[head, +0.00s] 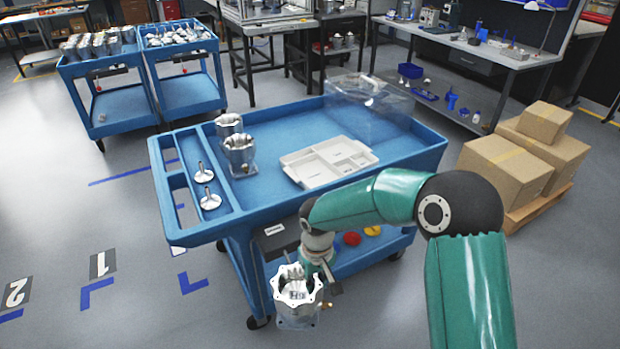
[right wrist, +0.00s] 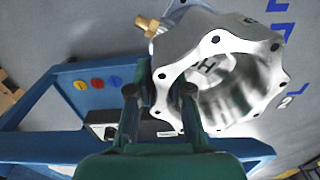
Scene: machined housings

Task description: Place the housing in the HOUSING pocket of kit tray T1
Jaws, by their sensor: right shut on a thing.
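The silver machined housing (head: 297,312) is held by my right gripper (head: 320,272), in front of the blue cart's near side and below its top. In the right wrist view, the fingers (right wrist: 159,95) are shut on the rim of the housing (right wrist: 217,48); its open bore, marked H, and a brass fitting show. The pale grey kit tray (head: 298,176) lies on the cart top, behind my right forearm, with several pockets that look empty. Its labels are too small to read. My left gripper is not in view.
A clear box (head: 368,108) stands behind the tray. Cardboard boxes (head: 506,166) are at right.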

